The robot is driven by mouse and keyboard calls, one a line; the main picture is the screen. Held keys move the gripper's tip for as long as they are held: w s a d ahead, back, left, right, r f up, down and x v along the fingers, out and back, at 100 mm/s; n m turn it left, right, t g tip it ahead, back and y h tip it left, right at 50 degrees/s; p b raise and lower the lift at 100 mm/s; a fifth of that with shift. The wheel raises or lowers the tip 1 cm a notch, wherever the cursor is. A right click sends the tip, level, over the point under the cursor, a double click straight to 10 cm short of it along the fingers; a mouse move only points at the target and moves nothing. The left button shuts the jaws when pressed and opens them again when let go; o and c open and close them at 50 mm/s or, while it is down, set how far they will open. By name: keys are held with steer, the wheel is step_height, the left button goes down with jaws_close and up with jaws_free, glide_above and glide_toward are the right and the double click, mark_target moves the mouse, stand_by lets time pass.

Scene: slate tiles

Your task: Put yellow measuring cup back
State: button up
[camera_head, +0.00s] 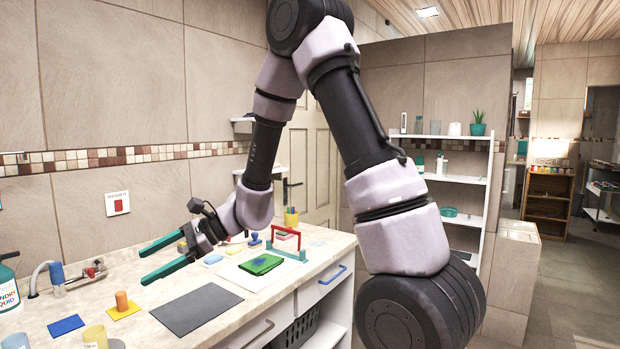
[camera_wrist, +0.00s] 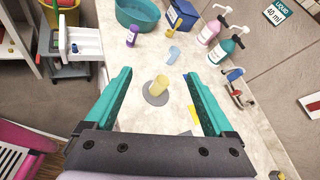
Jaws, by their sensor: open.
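The yellow measuring cup (camera_wrist: 160,84) stands upright at a flat grey disc (camera_wrist: 154,99) on the counter. In the wrist view it overlaps the disc and shows between the fingers, farther off than the fingertips. In the head view the cup (camera_head: 95,337) is cut by the bottom edge, with the grey disc (camera_head: 116,344) to its right. My gripper (camera_head: 143,265) has its two teal fingers spread wide and is raised above the counter. It is open and empty, and apart from the cup. Its fingers also show in the wrist view (camera_wrist: 157,76).
A pale cup (camera_wrist: 173,54) stands beyond the yellow one. Pump bottles (camera_wrist: 222,48) and a tap (camera_wrist: 237,92) line the wall side. A teal basin (camera_wrist: 138,14) stands farther along. An orange cylinder (camera_head: 122,300) stands on a yellow mat; a blue mat (camera_head: 66,325) lies beside it.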

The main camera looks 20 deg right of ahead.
steer(key=s+d+r+n+t+h, duration=0.2)
steer(key=d+r, duration=0.4)
steer(key=d, duration=0.4)
steer(key=s+d+r+n+t+h, duration=0.2)
steer(key=s+d+r+n+h, duration=0.2)
steer(key=d, duration=0.6)
steer(key=s+d+r+n+t+h, duration=0.3)
steer(key=s+d+r+h, duration=0.2)
steer(key=d+r, duration=0.3)
steer(key=shift+s+d+n, duration=0.4)
steer(key=shift+s+d, duration=0.5)
steer(key=shift+d, duration=0.3)
steer(key=shift+c, duration=0.3)
